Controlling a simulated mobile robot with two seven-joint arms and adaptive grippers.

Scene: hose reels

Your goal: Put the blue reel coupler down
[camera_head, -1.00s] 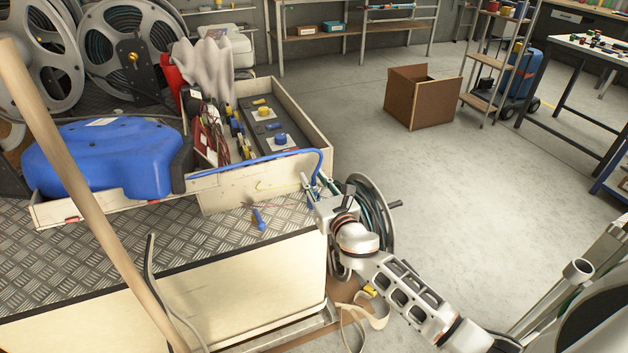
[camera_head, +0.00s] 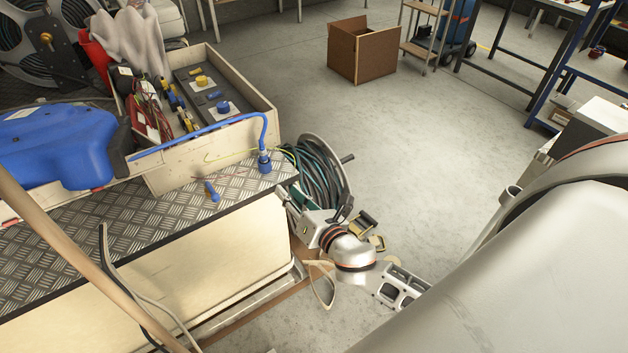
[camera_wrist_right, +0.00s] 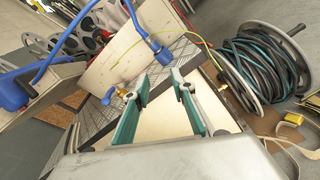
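The blue reel coupler (camera_head: 264,163) stands roughly upright near the edge of the metal tread-plate top (camera_head: 236,187), with the blue hose (camera_head: 225,124) running from it to the left. In the right wrist view the coupler (camera_wrist_right: 162,54) is beyond the fingertips and apart from them. My right gripper (camera_head: 292,203) is below and to the right of it, beside the plate edge. In the wrist view its two fingers (camera_wrist_right: 162,85) are spread with nothing between them. My left gripper is not in view.
A small blue-handled fitting (camera_head: 212,191) lies on the plate. A wooden box (camera_head: 269,101) of parts stands behind the coupler. A hose reel (camera_head: 318,172) with dark green hose is close to my right gripper. A brown carton (camera_head: 362,54) is on otherwise clear floor.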

